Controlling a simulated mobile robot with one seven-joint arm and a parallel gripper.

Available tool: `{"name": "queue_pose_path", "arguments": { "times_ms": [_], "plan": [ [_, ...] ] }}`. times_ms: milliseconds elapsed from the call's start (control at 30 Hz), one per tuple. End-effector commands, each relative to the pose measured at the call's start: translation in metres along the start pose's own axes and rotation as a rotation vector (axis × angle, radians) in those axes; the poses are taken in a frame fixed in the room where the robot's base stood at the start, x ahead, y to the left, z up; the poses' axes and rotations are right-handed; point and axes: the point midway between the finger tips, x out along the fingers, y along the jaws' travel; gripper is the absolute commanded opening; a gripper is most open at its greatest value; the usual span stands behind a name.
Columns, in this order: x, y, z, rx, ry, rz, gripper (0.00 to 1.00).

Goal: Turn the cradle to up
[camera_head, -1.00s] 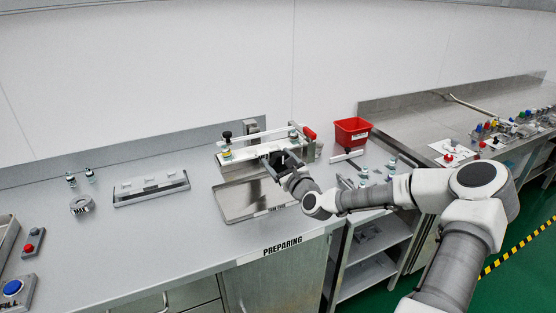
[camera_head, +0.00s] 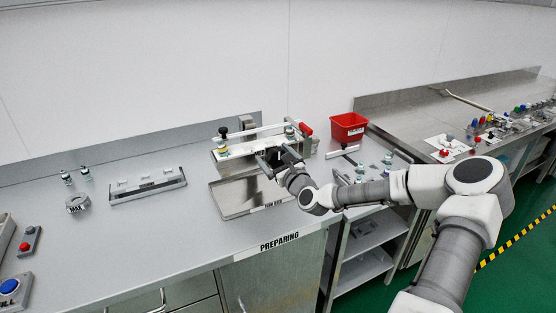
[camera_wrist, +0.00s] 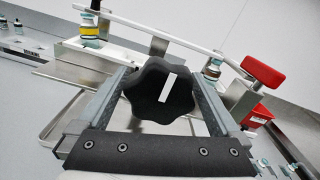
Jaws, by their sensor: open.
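The washer (camera_head: 240,156) stands at the back of the counter. Its cradle has a long pale bar (camera_head: 256,132), with a vial at each end, and a red handle (camera_head: 305,129) at the right. The bar (camera_wrist: 150,31) and red handle (camera_wrist: 262,72) also show in the wrist view, where the bar slants because the camera is tilted. A black lobed knob (camera_wrist: 148,96) with a white line mark faces the wrist camera. My gripper (camera_head: 272,160) is open in front of the washer. In the wrist view its fingers (camera_wrist: 160,80) stand either side of the knob; contact is unclear.
A metal tray (camera_head: 232,207) lies in front of the washer, under my arm. A red bin (camera_head: 348,127) stands to the right. A grey rack (camera_head: 148,191), a tape roll (camera_head: 77,203) and two vials are at the left.

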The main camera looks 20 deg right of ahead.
Motion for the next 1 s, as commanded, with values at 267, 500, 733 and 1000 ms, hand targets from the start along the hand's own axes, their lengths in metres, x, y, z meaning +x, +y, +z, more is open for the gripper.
{"name": "queue_pose_path", "arguments": {
  "times_ms": [267, 500, 733, 1000],
  "plan": [
    [-0.032, -0.001, -0.001, 0.001, 0.001, -0.001, 1.0],
    [-0.081, -0.002, -0.001, 0.001, 0.001, -0.003, 1.0],
    [-0.124, -0.001, -0.001, 0.003, 0.002, -0.003, 1.0],
    [-0.161, -0.001, 0.0, 0.003, 0.001, -0.002, 1.0]
  ]
}}
